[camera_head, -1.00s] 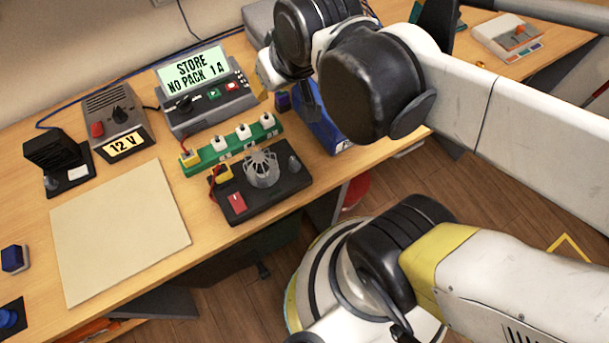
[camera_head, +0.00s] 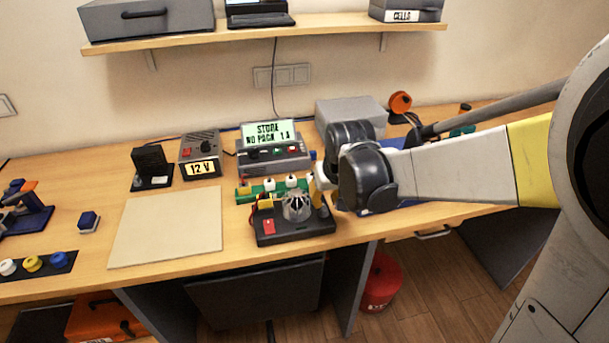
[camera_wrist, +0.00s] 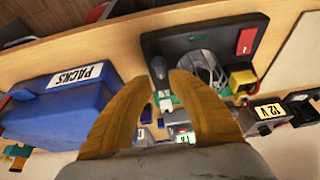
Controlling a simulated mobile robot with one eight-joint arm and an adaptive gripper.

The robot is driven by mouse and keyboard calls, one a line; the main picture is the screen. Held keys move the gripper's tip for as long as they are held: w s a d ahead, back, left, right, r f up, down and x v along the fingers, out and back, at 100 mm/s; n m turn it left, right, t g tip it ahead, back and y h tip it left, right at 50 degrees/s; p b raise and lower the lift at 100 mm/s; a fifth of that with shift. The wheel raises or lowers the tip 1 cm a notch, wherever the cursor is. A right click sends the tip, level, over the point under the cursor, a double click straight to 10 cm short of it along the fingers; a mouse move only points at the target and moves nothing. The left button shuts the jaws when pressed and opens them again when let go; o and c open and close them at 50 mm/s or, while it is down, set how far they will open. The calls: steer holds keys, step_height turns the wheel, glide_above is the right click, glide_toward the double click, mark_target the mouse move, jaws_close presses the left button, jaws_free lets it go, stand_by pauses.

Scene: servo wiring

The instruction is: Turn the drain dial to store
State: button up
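The grey charger (camera_head: 273,158) stands at the back of the bench. Its screen (camera_head: 268,133) reads STORE, NO PACK, 1 A. A black dial (camera_head: 253,155) sits on the left of its front panel; its pointer is too small to read. In front is a black unit (camera_head: 290,234) with a round grey cage (camera_head: 297,206) and a red switch. My gripper (camera_head: 319,192) is at this unit's right end. In the wrist view my tan fingers (camera_wrist: 158,80) are apart, with nothing held. A small grey knob of the black unit (camera_wrist: 158,67) shows between and beyond the fingertips.
A green strip with white plugs (camera_head: 262,190) lies between charger and black unit. The 12 V supply (camera_head: 200,155) is left of the charger. A blue PACKS bin (camera_wrist: 55,112) is beside my fingers in the wrist view. The beige mat (camera_head: 167,226) is bare.

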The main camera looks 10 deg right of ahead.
mark_target(325, 207)
steer(key=b+x, duration=0.1)
steer(key=x, duration=0.3)
steer(key=shift+w+f, duration=0.1)
steer(key=shift+f, duration=0.2)
jaws_close()
steer(key=shift+n, duration=0.3)
steer(key=n+y, duration=0.2)
steer(key=n, duration=0.3)
steer(key=shift+d, duration=0.1)
steer(key=n+g+y, duration=0.1)
steer(key=n, duration=0.2)
steer(key=n+g+y+p, duration=0.1)
steer(key=n, duration=0.2)
steer(key=shift+n, duration=0.3)
